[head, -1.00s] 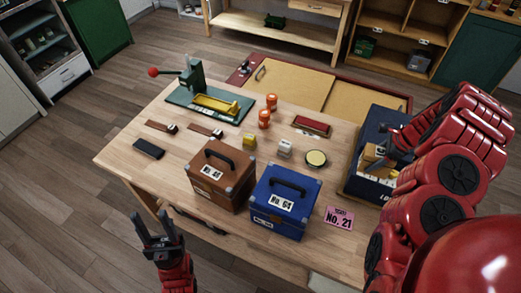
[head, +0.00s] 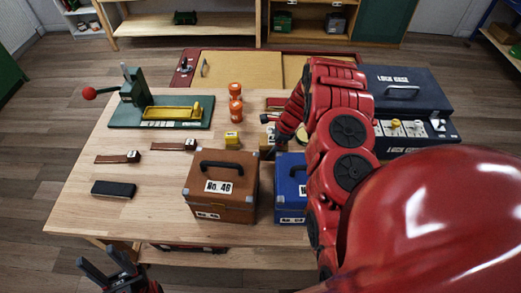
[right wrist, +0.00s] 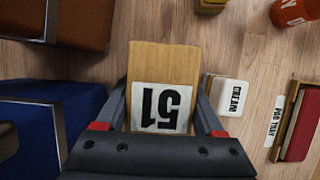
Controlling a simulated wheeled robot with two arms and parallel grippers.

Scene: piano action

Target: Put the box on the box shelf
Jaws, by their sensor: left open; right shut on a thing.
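A brown box labelled No. 48 (head: 222,206), with a black handle, stands upright on the table. A blue box (head: 290,184) stands just right of it, partly hidden by my right arm. Both boxes also show in the right wrist view, brown (right wrist: 85,20) and blue (right wrist: 25,133). My right gripper (right wrist: 163,112) is shut on a wooden block labelled 51 (right wrist: 165,62), above the table and beside the boxes. In the head view my arm mostly hides this gripper. My left gripper (head: 101,259) is open and empty at the table's front left.
A dark case (head: 405,90) with an open drawer stands right. Shelving (head: 185,32) stands behind.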

